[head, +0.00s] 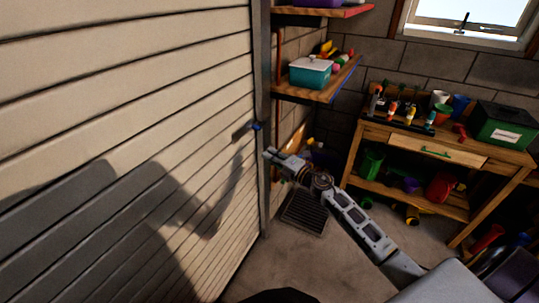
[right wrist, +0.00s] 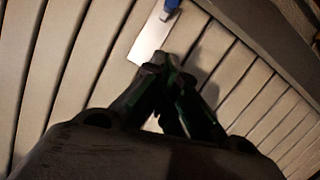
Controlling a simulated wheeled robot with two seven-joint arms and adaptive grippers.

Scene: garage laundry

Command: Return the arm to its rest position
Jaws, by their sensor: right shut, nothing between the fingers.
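My right arm reaches in from the lower right of the head view. Its gripper (head: 268,153) is raised in front of the right edge of the slatted cream wall or door (head: 150,90). In the right wrist view the gripper's fingers (right wrist: 155,66) are together and hold nothing. A pale plate with a blue knob (right wrist: 172,5) is fixed to the slats just beyond the fingertips. The blue knob also shows in the head view (head: 256,126), a little above and left of the gripper. I cannot tell whether the fingertips touch the plate. My left gripper is not in view.
Shelves (head: 330,82) with a teal box (head: 310,71) stand behind the door's edge. A wooden workbench (head: 440,146) with tools, pots and a green box (head: 503,126) stands at the right. A dark floor grate (head: 305,212) lies below my gripper. The floor near it looks clear.

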